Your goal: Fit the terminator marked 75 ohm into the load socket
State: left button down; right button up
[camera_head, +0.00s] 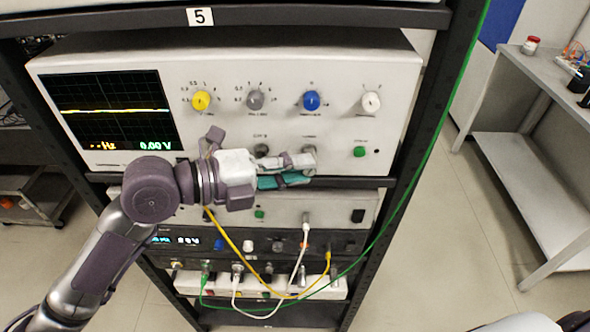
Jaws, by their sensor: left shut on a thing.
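My left gripper (302,168) reaches in from the left to the lower front of the upper white instrument (225,125). It is shut on a small grey terminator (310,154) whose body is mostly hidden by the fingers. The terminator is at a front-panel socket right of centre; whether it is seated there or just in front, I cannot tell. Its marking is not readable, and neither is the small label above the socket. Another round connector (261,150) shows to the left on the same panel. My right gripper is not in view.
The instrument has a lit screen (110,110), coloured knobs and a green button (360,152). Lower units carry yellow, white and green cables (237,285) below my gripper. A dark rack post (425,130) stands at right. A side bench (530,160) is farther right.

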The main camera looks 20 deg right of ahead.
pick_arm(q)
jog(key=shift+w, duration=0.1)
jog(key=c, duration=0.9)
grip_release()
jog(key=shift+a, duration=0.1)
jog(key=shift+v, duration=5.85)
